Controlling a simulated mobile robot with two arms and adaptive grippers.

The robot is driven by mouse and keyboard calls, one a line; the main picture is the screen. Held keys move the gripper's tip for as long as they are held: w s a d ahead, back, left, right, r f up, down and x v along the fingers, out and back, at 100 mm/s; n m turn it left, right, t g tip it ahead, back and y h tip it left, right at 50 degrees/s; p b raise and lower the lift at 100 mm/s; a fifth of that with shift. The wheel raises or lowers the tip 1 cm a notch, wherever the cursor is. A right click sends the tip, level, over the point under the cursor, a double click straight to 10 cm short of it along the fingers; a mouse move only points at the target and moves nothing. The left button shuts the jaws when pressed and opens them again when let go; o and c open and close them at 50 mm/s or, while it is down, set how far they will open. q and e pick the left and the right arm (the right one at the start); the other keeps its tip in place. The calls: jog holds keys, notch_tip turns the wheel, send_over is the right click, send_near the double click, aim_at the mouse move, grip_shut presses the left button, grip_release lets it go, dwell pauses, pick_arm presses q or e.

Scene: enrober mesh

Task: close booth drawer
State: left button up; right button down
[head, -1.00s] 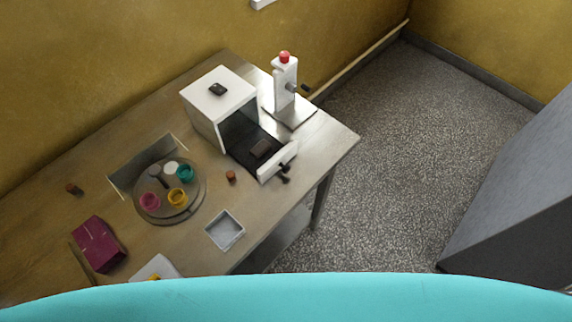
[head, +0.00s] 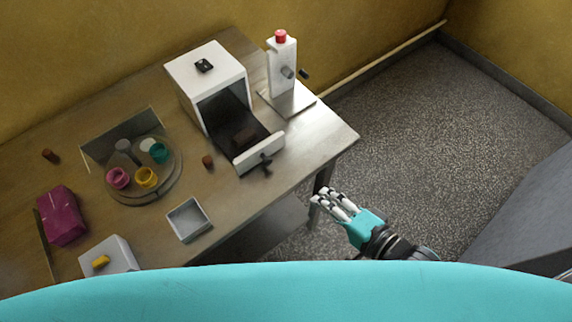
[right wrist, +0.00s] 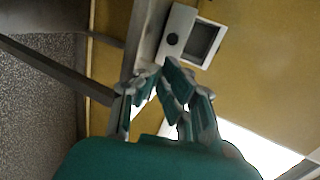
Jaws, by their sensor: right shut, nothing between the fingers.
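The booth (head: 207,68) is a white box with a dark open front, standing on the table. Its drawer is pulled out toward the front right; the white drawer front (head: 259,153) stands apart from the booth and carries a dark handle (head: 266,163). My left gripper is not in view.
A white stand with a red knob (head: 281,36) is right of the booth. A round tray (head: 128,193) with several colored cups, a square metal tray (head: 188,219) and a magenta box (head: 61,217) are on the table (head: 226,202). Floor (head: 400,120) is clear to the right.

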jog(key=p, duration=0.3)
send_near(247, 129)
jog(key=s+d, duration=0.1)
jog(key=s+d+f, duration=0.1)
jog(key=s, duration=0.1)
jog(key=s+d+f, duration=0.1)
jog(key=s, duration=0.1)
jog(key=shift+f, duration=0.25)
jog(key=shift+w+a+f, duration=0.1)
jog(key=shift+w+a, duration=0.2)
jog(key=w+a, duration=0.2)
jog(key=w, duration=0.2)
jog(key=w+a+b, duration=0.1)
jog(key=w+a, duration=0.2)
jog(key=w+a+b, duration=0.1)
jog(key=w+a, duration=0.2)
jog(key=w, duration=0.1)
jog(key=shift+w+a, duration=0.2)
jog(key=shift+w, duration=0.1)
